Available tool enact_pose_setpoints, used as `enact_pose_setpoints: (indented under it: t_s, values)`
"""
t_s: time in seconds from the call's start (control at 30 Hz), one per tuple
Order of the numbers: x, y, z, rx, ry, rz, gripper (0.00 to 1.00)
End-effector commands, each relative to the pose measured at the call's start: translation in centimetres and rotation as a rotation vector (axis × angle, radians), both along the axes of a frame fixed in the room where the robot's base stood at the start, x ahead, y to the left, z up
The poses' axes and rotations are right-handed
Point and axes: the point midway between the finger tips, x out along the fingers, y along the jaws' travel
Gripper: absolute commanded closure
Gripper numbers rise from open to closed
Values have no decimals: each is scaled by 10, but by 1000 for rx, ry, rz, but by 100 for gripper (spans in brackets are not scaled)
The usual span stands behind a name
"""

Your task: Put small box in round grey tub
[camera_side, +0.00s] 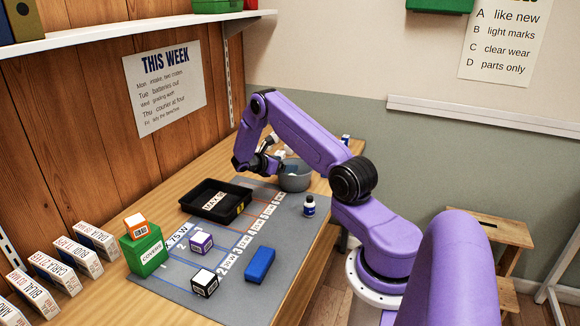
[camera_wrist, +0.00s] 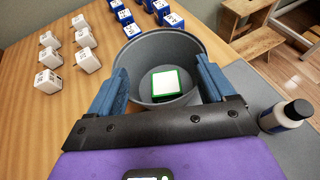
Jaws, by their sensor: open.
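The round grey tub (camera_side: 296,180) stands at the far end of the grey mat; it also fills the middle of the wrist view (camera_wrist: 193,52). A small box with a white top and green edges (camera_wrist: 166,84) lies on the tub's floor. My gripper (camera_wrist: 164,80) is open, with one blue finger at each side of the tub's near part in the picture. No finger touches the small box. In the side view my gripper (camera_side: 273,160) is at the tub's left side, and the box inside is not clearly seen.
A black tray (camera_side: 213,201), a green block (camera_side: 143,253) with an orange box (camera_side: 136,226) on it, a purple box (camera_side: 201,242), a black box (camera_side: 204,283) and a blue block (camera_side: 260,265) occupy the mat. A bottle (camera_side: 309,206) stands near the tub.

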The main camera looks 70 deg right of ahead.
Motion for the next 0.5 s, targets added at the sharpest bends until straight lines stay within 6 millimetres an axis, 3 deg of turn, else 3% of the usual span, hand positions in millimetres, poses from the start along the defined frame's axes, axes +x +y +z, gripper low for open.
enact_pose_setpoints:
  t_s: [0.2, 0.5]
  values:
    - [16, 38, 17, 0, -1, 3, 18]
    - [27, 65, 29, 0, -2, 0, 18]
